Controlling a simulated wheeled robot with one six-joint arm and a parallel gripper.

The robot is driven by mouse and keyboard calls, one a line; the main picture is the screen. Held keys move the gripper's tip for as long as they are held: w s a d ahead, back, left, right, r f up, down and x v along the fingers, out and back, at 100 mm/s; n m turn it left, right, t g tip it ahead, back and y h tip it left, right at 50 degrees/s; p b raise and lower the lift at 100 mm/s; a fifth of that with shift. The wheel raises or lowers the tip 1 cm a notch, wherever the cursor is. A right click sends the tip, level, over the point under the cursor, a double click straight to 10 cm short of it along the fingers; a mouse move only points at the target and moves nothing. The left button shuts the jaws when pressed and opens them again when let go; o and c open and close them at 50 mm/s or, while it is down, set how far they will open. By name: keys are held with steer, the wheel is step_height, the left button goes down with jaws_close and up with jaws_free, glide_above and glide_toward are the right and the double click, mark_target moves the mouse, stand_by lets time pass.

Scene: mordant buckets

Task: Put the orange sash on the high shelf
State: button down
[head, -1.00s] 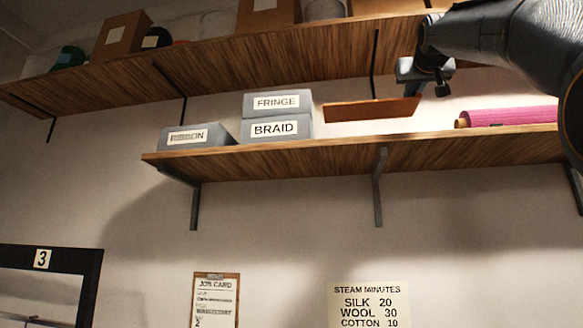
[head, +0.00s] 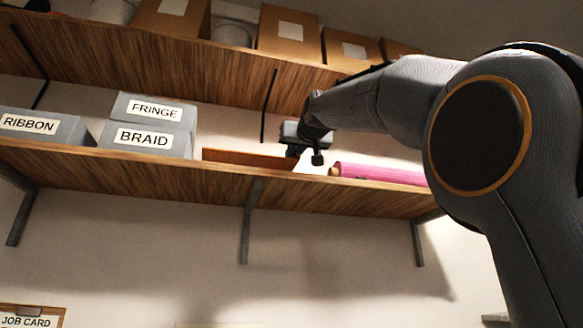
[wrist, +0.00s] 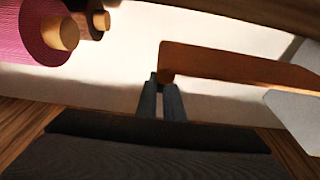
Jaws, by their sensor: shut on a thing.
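The orange sash (head: 240,158) is a flat, stiff-looking orange-brown strip. In the head view it lies level just over the lower of two wooden shelves (head: 110,179), its bottom edge hidden by the shelf front. I cannot tell whether it touches the board. My gripper (head: 294,150) is shut on the sash's right end. In the wrist view the dark fingers (wrist: 162,85) meet the near end of the sash (wrist: 235,66), which stretches right.
Grey boxes marked RIBBON (head: 40,127), BRAID (head: 150,140) and FRINGE (head: 152,110) stand left of the sash. A pink roll (head: 385,174) lies close to the right of my gripper. The upper shelf (head: 140,55) with brown cartons (head: 288,35) hangs overhead.

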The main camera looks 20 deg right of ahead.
mark_target(293, 165)
steer(key=shift+f+p, duration=0.3)
steer(key=shift+f, duration=1.9)
steer(key=c, duration=1.9)
jaws_free()
steer(key=shift+f, duration=0.1)
steer(key=s+f+b, duration=0.1)
steer(key=s+b, duration=0.6)
steer(key=s, duration=0.5)
steer(key=shift+f, duration=0.25)
